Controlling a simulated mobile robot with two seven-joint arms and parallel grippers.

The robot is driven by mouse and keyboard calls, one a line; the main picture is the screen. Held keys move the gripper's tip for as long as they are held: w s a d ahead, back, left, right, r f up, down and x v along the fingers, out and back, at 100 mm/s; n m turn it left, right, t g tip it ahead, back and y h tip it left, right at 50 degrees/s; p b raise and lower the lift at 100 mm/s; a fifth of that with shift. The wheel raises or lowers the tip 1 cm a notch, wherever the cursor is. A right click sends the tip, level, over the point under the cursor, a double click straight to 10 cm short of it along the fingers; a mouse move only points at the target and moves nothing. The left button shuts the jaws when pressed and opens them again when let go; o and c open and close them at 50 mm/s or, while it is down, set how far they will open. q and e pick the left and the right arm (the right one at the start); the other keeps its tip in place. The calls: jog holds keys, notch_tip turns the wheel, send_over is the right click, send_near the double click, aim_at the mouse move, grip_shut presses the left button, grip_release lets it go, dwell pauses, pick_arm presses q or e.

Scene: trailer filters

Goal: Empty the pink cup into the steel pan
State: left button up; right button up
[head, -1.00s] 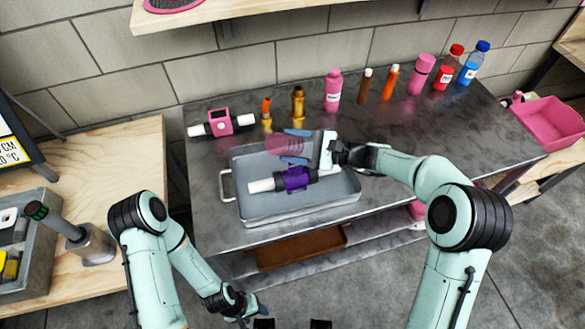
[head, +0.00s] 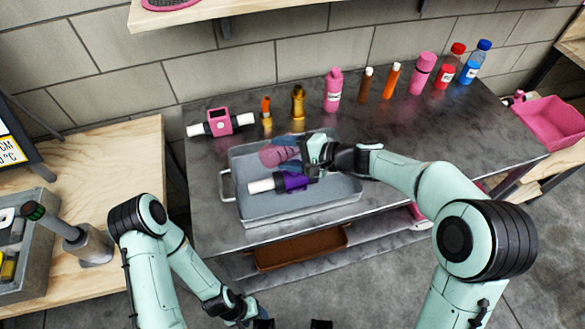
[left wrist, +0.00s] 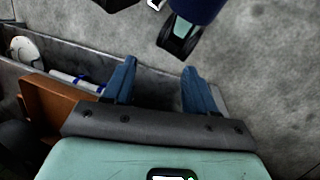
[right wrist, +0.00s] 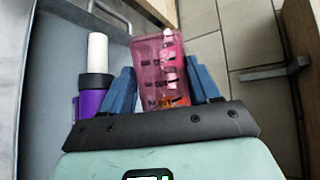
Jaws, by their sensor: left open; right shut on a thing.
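The steel pan (head: 232,207) is a grey tray with a side handle on the bench. A see-through pink cup (head: 276,153) is tipped over above the pan's back part. My right gripper (head: 303,151) is shut on the cup. In the right wrist view, the cup (right wrist: 160,62) with dark markings sits between the blue fingers; something orange shows near its lower end, but I cannot tell how much it holds. A purple filter with a white tube (head: 262,186) lies in the pan, below the cup. My left gripper (left wrist: 160,85) is open and empty, low in front of the bench.
A pink-and-white filter (head: 220,122) and several bottles, among them a pink bottle (head: 333,90), stand along the bench's back. A pink bin (head: 550,125) is at the right. A brown tray (head: 300,247) lies on the lower shelf. The bench front right of the pan is clear.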

jog(key=shift+s+a+f+n+h, duration=0.25)
jog(key=shift+n+h, duration=0.05)
jog(key=shift+n, duration=0.1)
jog(key=f+n+t+h+b, duration=0.1)
jog(key=b, duration=0.1)
jog(key=s+a+f+n+t+h+b, duration=0.1)
jog(key=f+b, duration=0.1)
jog(key=b, duration=0.1)
jog(key=s+a+f+n+h+b, duration=0.1)
jog(key=n+b, duration=0.1)
jog(key=shift+s+a+f+t+h+b, duration=0.1)
jog(key=shift+s+f+t+h+b, duration=0.1)
jog(key=shift+t+h+b, duration=0.15)
pick_arm(q)
notch_tip(320, 180, down, 8)
jog(key=s, duration=0.2)
pick_arm(e)
jog(key=shift+t+h, duration=0.25)
pick_arm(q)
jog(key=p+v, duration=0.6)
jog(key=shift+w+d+r, duration=0.15)
jog(key=shift+w+d, duration=0.05)
jog(key=shift+w, duration=0.2)
pick_arm(e)
jog(key=s+a+r+n+t+h, duration=0.3)
jog(key=a+r+n+t, duration=0.1)
jog(key=n+t, duration=0.1)
jog(key=shift+r+n+h, duration=0.2)
jog(key=shift+n+h, duration=0.2)
jog(key=shift+n, duration=0.4)
